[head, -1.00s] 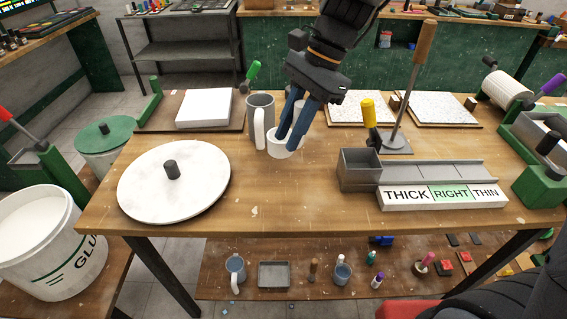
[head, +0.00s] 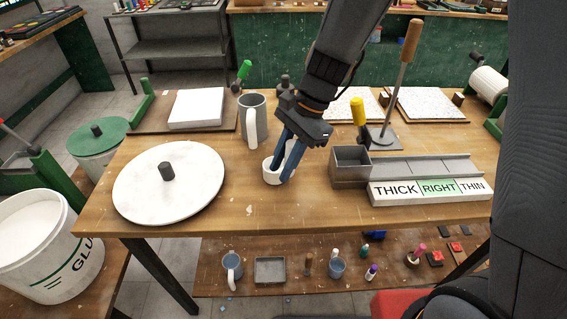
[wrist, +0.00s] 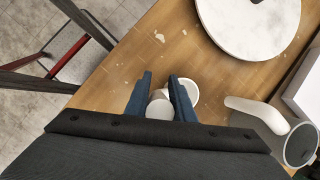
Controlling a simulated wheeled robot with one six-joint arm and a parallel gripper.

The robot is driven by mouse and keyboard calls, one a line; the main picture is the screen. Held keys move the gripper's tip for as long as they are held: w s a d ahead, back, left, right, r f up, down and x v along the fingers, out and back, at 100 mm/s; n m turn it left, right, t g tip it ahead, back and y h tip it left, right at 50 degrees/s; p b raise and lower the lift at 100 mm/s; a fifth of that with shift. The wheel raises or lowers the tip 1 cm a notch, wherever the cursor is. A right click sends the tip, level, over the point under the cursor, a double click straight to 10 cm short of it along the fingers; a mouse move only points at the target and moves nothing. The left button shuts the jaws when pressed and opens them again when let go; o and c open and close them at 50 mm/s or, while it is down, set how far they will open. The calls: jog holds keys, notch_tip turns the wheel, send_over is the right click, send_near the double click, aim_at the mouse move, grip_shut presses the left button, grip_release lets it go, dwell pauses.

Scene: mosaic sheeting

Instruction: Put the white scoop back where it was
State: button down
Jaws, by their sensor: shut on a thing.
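The white scoop (head: 270,174) is at the middle of the wooden table (head: 235,205), a small round cup with a pale upright part between my fingers. My gripper (head: 281,163) is closed on that upright part from above. In the wrist view my gripper (wrist: 160,88) has the scoop's pale part (wrist: 158,108) between its blue fingers, and the cup's rim (wrist: 193,90) shows beside the right finger. The scoop is upright and close to the tabletop; I cannot tell whether it touches. The fingers hide part of it.
A grey jug with a white handle (head: 254,125) stands just behind the scoop. A round white disc (head: 195,190) with a dark knob lies to the left. A grey box and channel (head: 351,167) with a THICK/RIGHT/THIN strip (head: 430,190) is to the right. The table's front middle is clear.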

jog(key=shift+f, duration=0.1)
jog(key=c, duration=1.5)
grip_release()
jog(key=b+v, duration=0.3)
jog(key=v, duration=0.9)
jog(key=s+d+f+n+t+h, duration=0.1)
jog(key=s+d+f+n, duration=0.1)
jog(key=d, duration=0.3)
jog(key=s+d+f+n+t+h, duration=0.1)
jog(key=s+d+f+n, duration=0.1)
jog(key=d+f+n, duration=0.3)
jog(key=s+d+f+n+t+h, duration=0.1)
jog(key=s+d+f+n+h, duration=0.1)
jog(key=d, duration=0.4)
jog(key=shift+s+f+n+t, duration=0.3)
jog(key=shift+s+f+n, duration=0.25)
jog(key=shift+f+n, duration=0.15)
